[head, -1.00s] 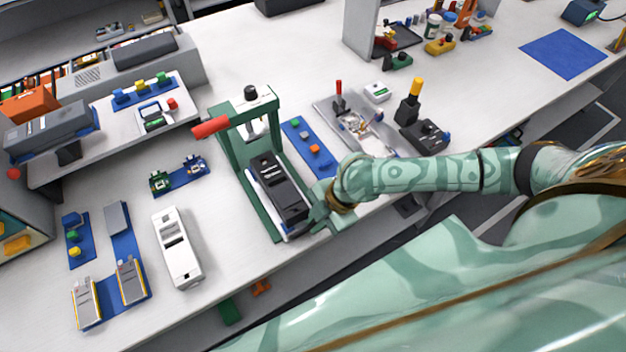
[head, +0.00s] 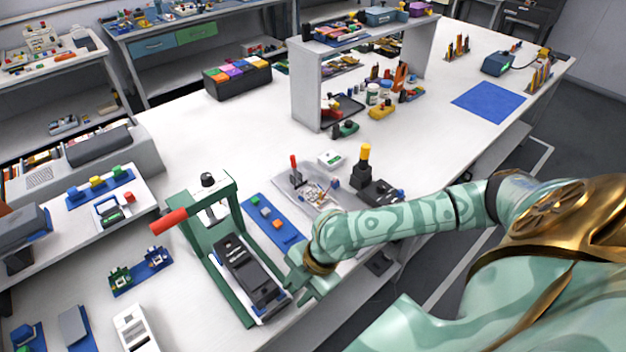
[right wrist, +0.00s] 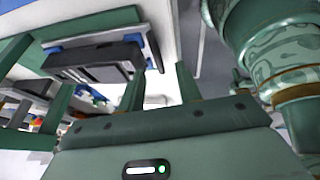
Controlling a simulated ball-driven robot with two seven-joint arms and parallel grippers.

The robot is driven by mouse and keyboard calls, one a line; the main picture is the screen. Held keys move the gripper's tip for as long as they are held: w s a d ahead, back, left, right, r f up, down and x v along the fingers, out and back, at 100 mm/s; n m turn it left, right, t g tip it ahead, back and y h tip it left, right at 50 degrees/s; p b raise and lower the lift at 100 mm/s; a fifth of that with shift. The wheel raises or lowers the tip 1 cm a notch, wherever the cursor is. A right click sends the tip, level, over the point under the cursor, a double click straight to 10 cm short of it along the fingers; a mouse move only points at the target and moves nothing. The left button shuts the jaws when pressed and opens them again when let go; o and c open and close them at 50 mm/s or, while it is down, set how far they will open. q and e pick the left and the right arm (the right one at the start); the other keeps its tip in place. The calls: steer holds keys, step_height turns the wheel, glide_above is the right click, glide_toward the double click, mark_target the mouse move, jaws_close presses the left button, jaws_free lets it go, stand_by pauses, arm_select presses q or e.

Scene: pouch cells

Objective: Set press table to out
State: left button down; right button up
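The press is a green frame (head: 200,240) with a red lever (head: 169,222) at its upper left and a black knob on top. Its dark press table (head: 250,270) lies on the green base, reaching from near the uprights to the front end by the bench edge. My right gripper (head: 300,286) is beside the table's front right corner; contact cannot be told. In the right wrist view the two green fingers (right wrist: 158,88) stand apart with nothing visible between them, and the dark press table (right wrist: 97,62) shows beyond them. My left gripper is out of view.
A blue strip with small blocks (head: 273,222) lies right of the press, then a grey fixture plate (head: 305,190). A white device (head: 134,328) and a blue mat with green parts (head: 141,270) are to the left. A blue mat (head: 488,102) lies far right.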

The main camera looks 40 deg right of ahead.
steer(key=p+v, duration=0.2)
steer(key=v, duration=0.9)
steer(key=shift+s, duration=0.1)
